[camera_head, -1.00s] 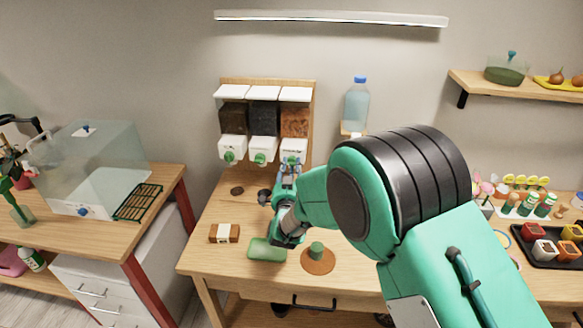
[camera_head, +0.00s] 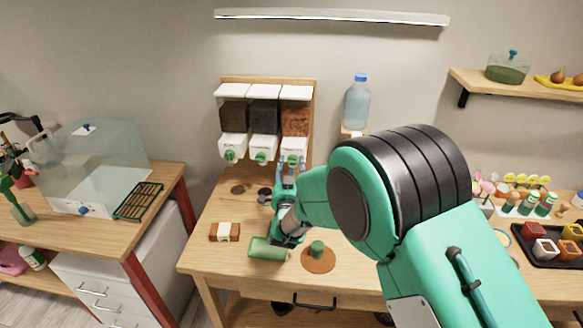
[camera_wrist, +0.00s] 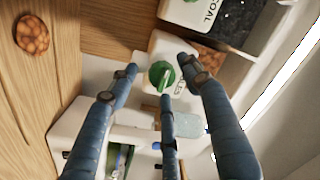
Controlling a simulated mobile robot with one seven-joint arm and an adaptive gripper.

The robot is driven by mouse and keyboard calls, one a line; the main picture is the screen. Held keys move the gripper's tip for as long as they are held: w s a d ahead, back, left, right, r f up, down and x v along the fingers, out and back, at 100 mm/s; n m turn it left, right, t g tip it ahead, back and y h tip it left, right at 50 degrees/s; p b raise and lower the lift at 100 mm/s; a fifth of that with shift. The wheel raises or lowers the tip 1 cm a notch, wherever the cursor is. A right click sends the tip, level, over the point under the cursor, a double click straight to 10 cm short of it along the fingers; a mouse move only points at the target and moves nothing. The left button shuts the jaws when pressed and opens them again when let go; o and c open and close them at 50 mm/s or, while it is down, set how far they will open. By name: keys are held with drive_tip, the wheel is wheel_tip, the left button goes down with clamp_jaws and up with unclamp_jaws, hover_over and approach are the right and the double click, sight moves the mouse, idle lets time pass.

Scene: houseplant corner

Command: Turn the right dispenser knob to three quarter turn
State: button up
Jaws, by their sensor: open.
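The right dispenser (camera_head: 295,120) holds orange-brown pellets and hangs at the right end of the rack. Its green knob (camera_wrist: 162,76) is on its white front; in the wrist view its raised ridge points down in the picture. In the head view the knob (camera_head: 293,159) is partly hidden by my fingers. My gripper (camera_wrist: 158,72) is open, with blue jointed fingers on both sides of the knob and a third below it. I see a gap between the two side fingers and the knob; whether the third touches it I cannot tell.
The middle dispenser (camera_head: 264,115) and left dispenser (camera_head: 233,115) stand close beside it. A water bottle (camera_head: 356,105) is right of the rack. On the wooden table (camera_head: 222,263) are a brown-and-white block (camera_head: 224,232) and a small green pot (camera_head: 318,247).

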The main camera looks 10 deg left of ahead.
drive_tip(key=s, duration=1.2)
drive_tip(key=shift+d+f, duration=0.3)
drive_tip(key=shift+f, duration=0.1)
drive_tip(key=s+d+r+n+g+y, duration=0.1)
drive_tip(key=s+d+r+n+g, duration=0.15)
drive_tip(key=d+r, duration=0.4)
drive_tip(key=s+d+r+n+g+y, duration=0.1)
drive_tip(key=s+d+r+g, duration=0.1)
drive_tip(key=d+r+g, duration=0.4)
drive_tip(key=s+d+g+h, duration=0.1)
drive_tip(key=s+d, duration=0.5)
drive_tip(key=s, duration=0.5)
drive_tip(key=s+d+r+n+g+h, duration=0.1)
drive_tip(key=s+d+g, duration=0.1)
drive_tip(key=s+d, duration=0.4)
drive_tip(key=s+d+r+n+g+h, duration=0.1)
drive_tip(key=s+d, duration=0.5)
drive_tip(key=s, duration=1)
drive_tip(key=shift+d+r, duration=0.15)
drive_tip(key=shift+d, duration=0.05)
